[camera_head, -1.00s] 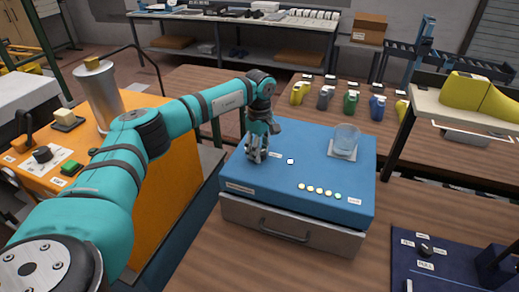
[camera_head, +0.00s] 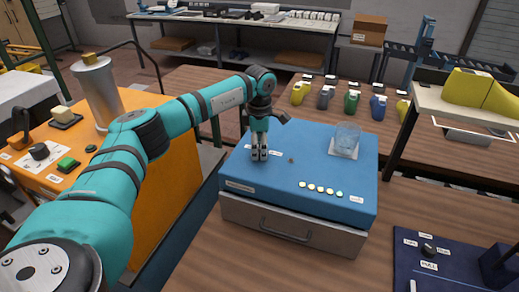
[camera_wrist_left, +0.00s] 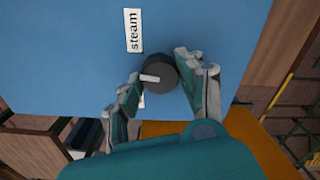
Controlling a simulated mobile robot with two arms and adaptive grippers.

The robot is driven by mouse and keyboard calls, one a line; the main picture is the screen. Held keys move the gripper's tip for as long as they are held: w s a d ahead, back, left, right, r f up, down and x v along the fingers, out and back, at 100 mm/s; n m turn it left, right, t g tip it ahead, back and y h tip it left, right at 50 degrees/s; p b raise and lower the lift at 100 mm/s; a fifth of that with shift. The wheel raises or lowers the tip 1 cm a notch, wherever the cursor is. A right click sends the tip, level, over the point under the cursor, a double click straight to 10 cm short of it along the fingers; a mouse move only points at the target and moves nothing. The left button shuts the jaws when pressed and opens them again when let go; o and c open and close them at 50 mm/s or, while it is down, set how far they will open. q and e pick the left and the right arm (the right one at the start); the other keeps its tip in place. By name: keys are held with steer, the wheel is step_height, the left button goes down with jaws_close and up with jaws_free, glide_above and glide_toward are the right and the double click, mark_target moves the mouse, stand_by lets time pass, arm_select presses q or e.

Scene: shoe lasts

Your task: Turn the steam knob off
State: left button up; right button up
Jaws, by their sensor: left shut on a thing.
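The steam knob (camera_wrist_left: 161,72) is a dark round knob with a pale pointer bar that points left in the left wrist view. It sits on the blue box top (camera_head: 235,170), beside a white label reading "steam" (camera_wrist_left: 133,31). My left gripper (camera_wrist_left: 158,84) has its fingers on either side of the knob and is shut on it. In the head view, the left gripper (camera_head: 260,154) points down at the box's left part and hides the knob. A small indicator (camera_head: 291,160) right of the gripper looks dark. My right gripper is not in view.
A glass beaker (camera_head: 347,138) stands on the box's back right. Several small lights (camera_head: 320,190) line its front, above a drawer (camera_head: 290,228). An orange cabinet (camera_head: 170,185) is at left. A navy panel (camera_head: 450,270) lies at lower right.

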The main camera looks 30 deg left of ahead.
mark_target(259, 149)
arm_select(q)
steer(key=n, duration=0.5)
steer(key=shift+n+b, duration=0.3)
steer(key=n, duration=0.4)
steer(key=shift+n, duration=0.4)
steer(key=shift+r+n, duration=0.1)
steer(key=shift+n, duration=0.2)
steer(key=o, duration=1.2)
steer(key=shift+c, duration=0.2)
step_height(259, 149, up, 12)
